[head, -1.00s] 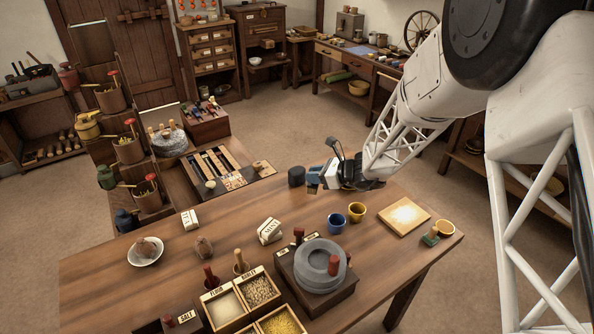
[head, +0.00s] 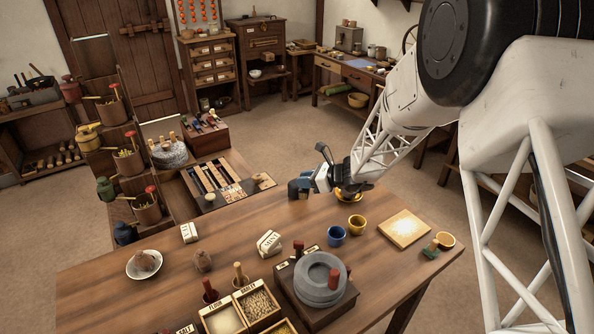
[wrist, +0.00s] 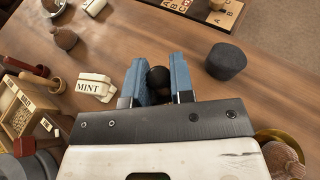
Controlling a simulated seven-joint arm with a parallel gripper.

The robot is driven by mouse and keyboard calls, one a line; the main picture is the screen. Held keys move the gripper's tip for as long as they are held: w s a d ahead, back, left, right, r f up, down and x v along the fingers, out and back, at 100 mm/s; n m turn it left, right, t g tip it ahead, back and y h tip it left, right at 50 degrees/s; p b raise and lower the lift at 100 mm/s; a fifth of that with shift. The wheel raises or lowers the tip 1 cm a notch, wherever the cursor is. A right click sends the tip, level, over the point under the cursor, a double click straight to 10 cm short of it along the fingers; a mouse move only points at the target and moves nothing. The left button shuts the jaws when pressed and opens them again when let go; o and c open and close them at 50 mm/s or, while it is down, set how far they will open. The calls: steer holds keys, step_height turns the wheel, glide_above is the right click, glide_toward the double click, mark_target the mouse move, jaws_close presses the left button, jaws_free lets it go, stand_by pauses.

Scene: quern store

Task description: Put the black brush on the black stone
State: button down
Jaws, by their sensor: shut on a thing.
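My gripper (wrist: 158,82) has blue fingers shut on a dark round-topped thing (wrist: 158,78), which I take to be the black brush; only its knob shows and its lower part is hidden. A short dark grey-black cylinder (wrist: 226,61), which looks like the black stone, stands upright on the table just right of the fingers in the wrist view, apart from them. In the head view my gripper (head: 306,185) is low at the table's far edge, beside the dark stone (head: 293,189). The held brush cannot be made out there.
A MINT block (wrist: 95,88) lies left of the fingers. A yellow bowl (wrist: 281,146) with a brown thing in it is at the lower right, under my wrist. A blue cup (head: 336,235) and a grey quern (head: 319,279) stand nearer. Bare wood lies around the stone.

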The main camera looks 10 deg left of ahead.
steer(key=w+a+f, duration=0.1)
steer(key=w+a, duration=0.4)
steer(key=w, duration=0.7)
steer(key=shift+f, duration=0.15)
steer(key=shift+a, duration=0.1)
steer(key=shift+f, duration=1.75)
steer(key=shift+f, duration=0.1)
steer(key=c, duration=1)
jaws_free()
steer(key=v, duration=1.2)
